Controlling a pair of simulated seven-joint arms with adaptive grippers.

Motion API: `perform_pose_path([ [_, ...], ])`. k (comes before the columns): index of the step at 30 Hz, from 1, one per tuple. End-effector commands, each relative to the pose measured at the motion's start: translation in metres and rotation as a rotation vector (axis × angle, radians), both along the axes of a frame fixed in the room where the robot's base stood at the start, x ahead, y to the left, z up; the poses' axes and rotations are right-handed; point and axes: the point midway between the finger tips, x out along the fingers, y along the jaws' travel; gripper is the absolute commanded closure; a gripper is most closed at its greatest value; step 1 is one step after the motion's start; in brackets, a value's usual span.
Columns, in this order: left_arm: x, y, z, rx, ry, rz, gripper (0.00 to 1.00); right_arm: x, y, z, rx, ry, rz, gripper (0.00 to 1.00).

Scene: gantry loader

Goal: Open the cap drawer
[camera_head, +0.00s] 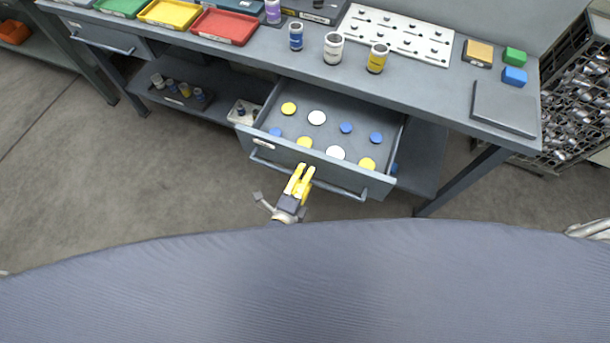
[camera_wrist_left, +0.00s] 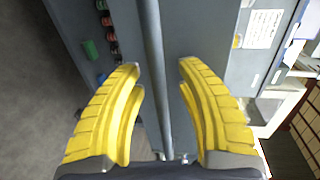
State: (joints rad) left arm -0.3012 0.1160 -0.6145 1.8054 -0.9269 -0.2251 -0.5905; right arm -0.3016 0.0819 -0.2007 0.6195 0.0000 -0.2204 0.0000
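The cap drawer (camera_head: 262,152) stands pulled out from under the workbench in the head view. Yellow, white and blue round caps lie spread over its floor. Its long bar handle (camera_head: 335,187) runs along the front. My left gripper (camera_head: 302,172) is at this handle, left of its middle. In the left wrist view the two yellow fingers (camera_wrist_left: 159,66) are spread, with the handle bar (camera_wrist_left: 153,90) running between them and gaps on both sides. My right gripper is not in view.
The workbench (camera_head: 420,88) holds a white pegged plate (camera_head: 398,34), several jars, coloured trays and a dark slab (camera_head: 504,108). A lower shelf carries a tray of small bottles (camera_head: 180,92). A closed drawer (camera_head: 102,38) is at left. A crate rack (camera_head: 580,100) stands at right.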

Motion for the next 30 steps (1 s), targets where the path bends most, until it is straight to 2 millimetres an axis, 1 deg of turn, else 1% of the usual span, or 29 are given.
perform_pose_path([
  [5,-0.002,0.001,0.000,0.000,0.001,0.000,0.64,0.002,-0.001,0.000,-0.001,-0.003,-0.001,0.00],
  [8,-0.007,0.004,0.001,0.001,0.002,0.000,0.64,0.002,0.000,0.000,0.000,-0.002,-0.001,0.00],
  [11,-0.018,0.009,0.002,0.001,0.003,0.000,0.64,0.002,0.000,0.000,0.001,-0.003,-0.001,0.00],
  [21,-0.068,0.034,0.014,0.000,0.003,0.001,0.64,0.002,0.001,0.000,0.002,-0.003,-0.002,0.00],
  [27,-0.089,0.045,0.019,-0.001,0.003,0.000,0.64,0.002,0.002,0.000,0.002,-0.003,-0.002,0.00],
  [30,-0.096,0.049,0.021,0.000,0.001,0.001,0.64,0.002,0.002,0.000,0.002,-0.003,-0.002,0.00],
])
